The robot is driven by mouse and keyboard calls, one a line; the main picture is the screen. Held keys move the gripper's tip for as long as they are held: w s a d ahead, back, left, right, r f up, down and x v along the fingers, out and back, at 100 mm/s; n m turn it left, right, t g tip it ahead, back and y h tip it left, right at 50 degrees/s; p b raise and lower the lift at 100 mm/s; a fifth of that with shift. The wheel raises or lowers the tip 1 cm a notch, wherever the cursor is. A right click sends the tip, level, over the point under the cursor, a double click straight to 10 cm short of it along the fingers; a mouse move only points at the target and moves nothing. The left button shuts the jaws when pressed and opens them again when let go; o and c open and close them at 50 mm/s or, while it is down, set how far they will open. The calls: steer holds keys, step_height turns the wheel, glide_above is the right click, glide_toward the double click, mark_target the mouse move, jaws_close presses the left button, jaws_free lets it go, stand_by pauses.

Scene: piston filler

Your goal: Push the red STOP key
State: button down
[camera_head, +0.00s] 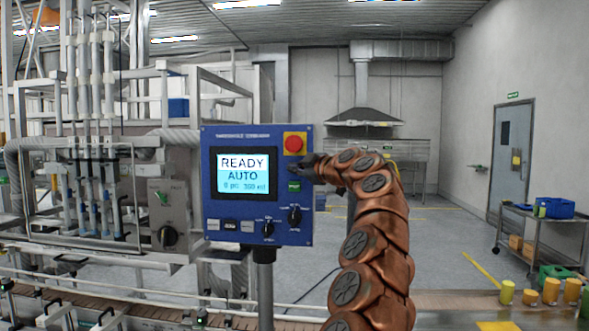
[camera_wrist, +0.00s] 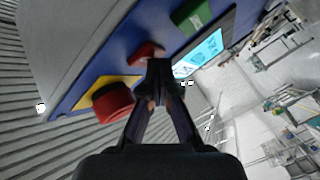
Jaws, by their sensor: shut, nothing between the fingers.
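The blue control panel (camera_head: 225,222) faces me on a post. The red STOP key (camera_wrist: 147,52) shows in the wrist view as a small red block between the green key (camera_wrist: 193,15) and the big red mushroom button (camera_wrist: 112,102). In the head view my gripper (camera_head: 303,168) hides the STOP key, below the mushroom button (camera_head: 294,143) and above the green key (camera_head: 294,186). My gripper is shut and empty. In the wrist view its fingertips (camera_wrist: 160,68) overlap the STOP key's edge; I cannot tell whether they touch it.
The panel's screen (camera_head: 242,175) reads READY, AUTO, 0 pc, 300 ml. The mushroom button sits on a yellow plate close beside my fingers. Two black knobs (camera_head: 294,215) (camera_head: 268,227) are lower on the panel. A conveyor runs along the front. Open floor lies behind right.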

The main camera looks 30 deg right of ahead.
steer(key=shift+s+a+f+b, duration=0.1)
steer(key=shift+s+a+b, duration=0.05)
steer(key=shift+b, duration=0.3)
steer(key=shift+s+a, duration=0.1)
steer(key=shift+s+a+b, duration=0.25)
steer(key=shift+s+b, duration=0.15)
steer(key=shift+b, duration=0.45)
steer(key=shift+s+a+b, duration=1.65)
steer(key=shift+s+b, duration=0.2)
steer(key=shift+b, duration=1.05)
